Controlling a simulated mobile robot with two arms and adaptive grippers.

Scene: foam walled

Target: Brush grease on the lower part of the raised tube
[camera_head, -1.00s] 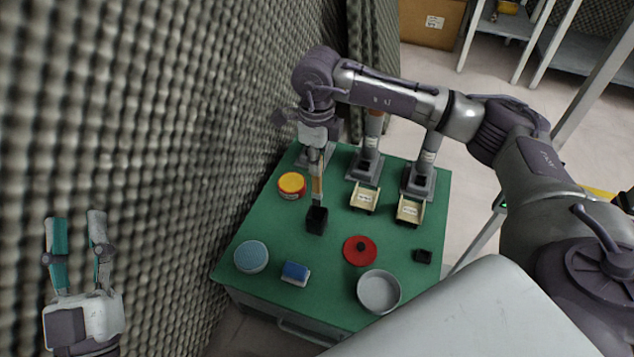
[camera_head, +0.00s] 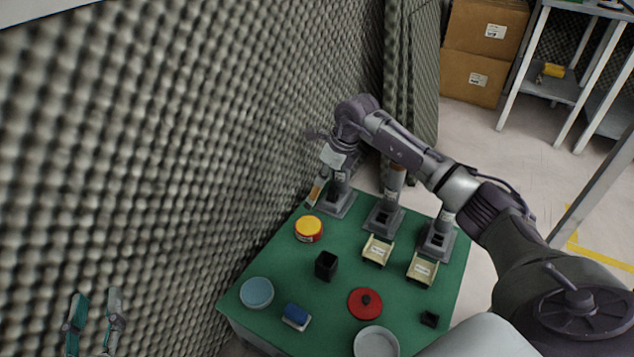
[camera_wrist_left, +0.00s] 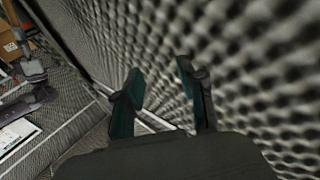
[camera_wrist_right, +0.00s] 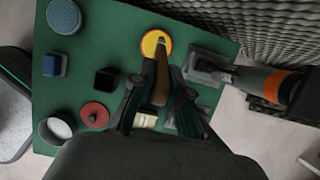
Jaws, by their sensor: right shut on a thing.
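My right gripper (camera_head: 324,172) is shut on a wooden-handled brush (camera_wrist_right: 161,80), held pointing down. In the right wrist view its lower end overlaps the yellow-topped red jar (camera_wrist_right: 150,42); I cannot tell whether they touch. The jar also shows in the head view (camera_head: 308,229). Grey stands (camera_head: 337,203) line the table's back edge. A raised tube with an orange band (camera_wrist_right: 287,83) rises from the stand beside the jar in the right wrist view; my arm partly hides the tubes in the head view. My left gripper (camera_head: 95,312) is open and empty, left of the table.
A foam wall (camera_head: 170,150) stands close on the left.

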